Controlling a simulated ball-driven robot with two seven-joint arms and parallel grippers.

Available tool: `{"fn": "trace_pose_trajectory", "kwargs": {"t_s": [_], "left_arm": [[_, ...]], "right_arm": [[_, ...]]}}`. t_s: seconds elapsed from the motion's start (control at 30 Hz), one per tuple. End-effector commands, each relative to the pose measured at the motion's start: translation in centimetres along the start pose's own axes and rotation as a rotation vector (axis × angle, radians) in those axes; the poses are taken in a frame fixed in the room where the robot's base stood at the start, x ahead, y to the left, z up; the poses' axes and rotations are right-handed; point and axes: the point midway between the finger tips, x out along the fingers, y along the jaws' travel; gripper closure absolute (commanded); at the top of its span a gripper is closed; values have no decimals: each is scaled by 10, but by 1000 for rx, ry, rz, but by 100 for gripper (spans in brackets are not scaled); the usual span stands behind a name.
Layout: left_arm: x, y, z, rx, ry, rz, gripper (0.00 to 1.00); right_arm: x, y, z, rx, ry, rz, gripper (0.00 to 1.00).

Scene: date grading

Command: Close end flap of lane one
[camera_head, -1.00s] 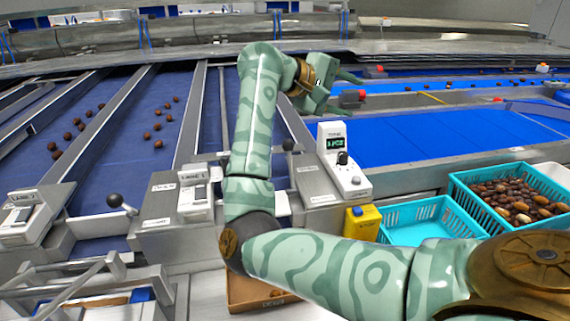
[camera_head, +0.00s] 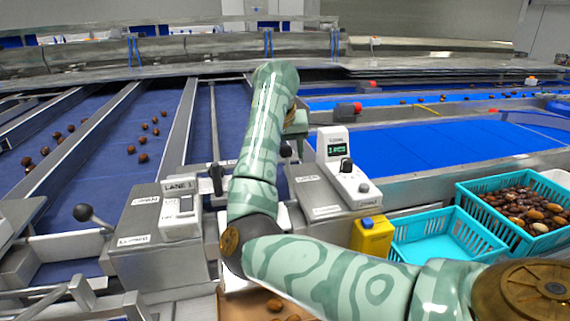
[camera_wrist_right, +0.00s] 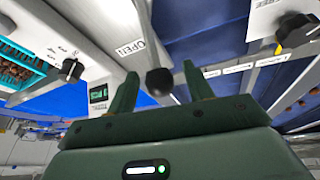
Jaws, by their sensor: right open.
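The box labelled LANE 1 (camera_head: 180,205) stands at the near end of the lanes. A black ball knob (camera_head: 285,150) stands to its right, just beside my right arm. My right gripper (camera_wrist_right: 160,72) is open, its two green fingertips on either side of a black ball knob (camera_wrist_right: 160,82) in the wrist view. I cannot tell whether they touch it. In the head view my forearm hides most of this gripper and the end flap. An OPEN label (camera_wrist_right: 130,47) is beside the knob. My left gripper is not in view.
Another ball-ended lever (camera_head: 83,212) stands at the lane to the left. A black upright handle (camera_head: 216,178) is near the LANE 1 box.

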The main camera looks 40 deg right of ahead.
Motion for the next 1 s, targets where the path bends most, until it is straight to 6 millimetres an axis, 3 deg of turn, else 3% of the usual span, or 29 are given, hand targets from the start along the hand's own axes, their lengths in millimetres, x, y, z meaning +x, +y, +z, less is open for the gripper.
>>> {"fn": "trace_pose_trajectory", "kwargs": {"t_s": [0.03, 0.2, 0.53, 0.7, 0.73, 1.0], "left_arm": [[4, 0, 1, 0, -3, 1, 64], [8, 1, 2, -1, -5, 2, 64], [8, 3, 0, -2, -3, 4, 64], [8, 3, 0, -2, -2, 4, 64], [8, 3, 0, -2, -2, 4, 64], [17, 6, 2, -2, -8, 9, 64]], "right_arm": [[11, 0, 1, -1, -1, 4, 49], [26, 0, 0, -1, 0, 1, 49], [28, 1, 0, 0, 1, 1, 49], [28, 0, 0, 0, 1, 1, 96], [28, 0, 0, -1, 1, 0, 100], [33, 5, -5, 4, 19, -3, 100]]}}
